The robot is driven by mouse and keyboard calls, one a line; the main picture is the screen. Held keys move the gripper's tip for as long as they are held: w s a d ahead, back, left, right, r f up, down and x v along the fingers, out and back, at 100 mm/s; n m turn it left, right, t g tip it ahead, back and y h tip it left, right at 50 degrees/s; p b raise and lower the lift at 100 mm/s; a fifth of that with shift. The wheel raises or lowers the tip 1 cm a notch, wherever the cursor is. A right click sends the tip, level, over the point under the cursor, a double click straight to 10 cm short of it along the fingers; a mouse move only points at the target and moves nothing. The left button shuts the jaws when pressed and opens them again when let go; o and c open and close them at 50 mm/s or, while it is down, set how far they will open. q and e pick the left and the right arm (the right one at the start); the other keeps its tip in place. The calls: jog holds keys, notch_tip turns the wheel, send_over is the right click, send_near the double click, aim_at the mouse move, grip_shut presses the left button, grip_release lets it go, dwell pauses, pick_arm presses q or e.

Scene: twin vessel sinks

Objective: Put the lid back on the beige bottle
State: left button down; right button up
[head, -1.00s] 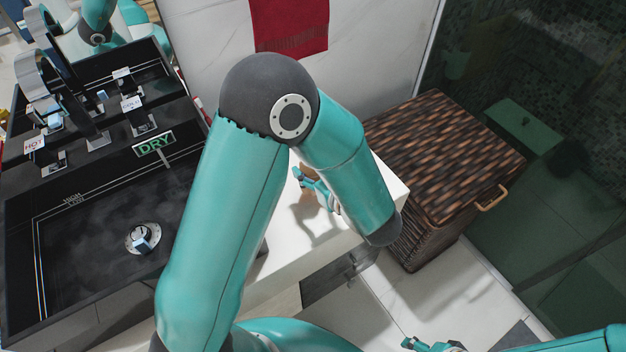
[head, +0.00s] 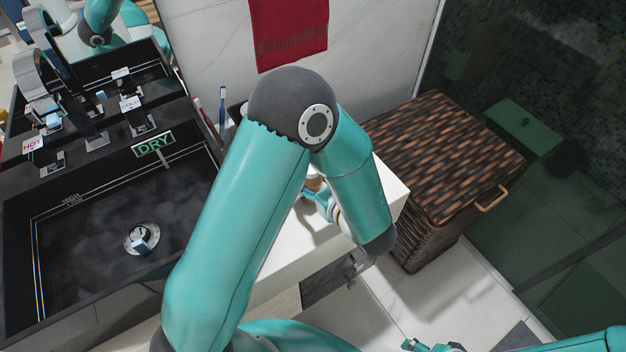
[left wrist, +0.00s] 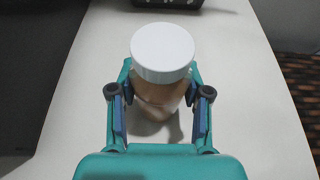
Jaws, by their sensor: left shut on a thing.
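The beige bottle (left wrist: 160,100) stands upright on the white counter in the left wrist view, between the fingers of my left gripper (left wrist: 160,85). The round white lid (left wrist: 162,50) sits at the top of the bottle; whether it is seated fully I cannot tell. My left gripper is shut on the bottle, one finger on each side below the lid. In the head view the bottle (head: 313,183) is mostly hidden behind my left arm, with the left gripper (head: 318,196) beside it. My right gripper (head: 428,346) shows only partly at the bottom edge, away from the counter.
A black sink (head: 70,215) with a "DRY" sign lies left of the white counter (head: 388,190). A woven hamper (head: 440,140) stands to the right. A toothbrush (head: 222,105) stands behind the sink. A dark tray (left wrist: 170,3) lies at the counter's far end.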

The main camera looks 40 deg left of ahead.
pick_arm(q)
jog(key=c, duration=0.5)
grip_release()
jog(key=shift+r+p, duration=0.15)
jog(key=shift+p, duration=0.15)
jog(key=shift+s+d+r, duration=0.1)
jog(key=shift+s+d, duration=0.05)
jog(key=shift+d, duration=0.25)
jog(key=v, duration=1.1)
jog(key=shift+s+b, duration=0.1)
jog(key=shift+b, duration=0.2)
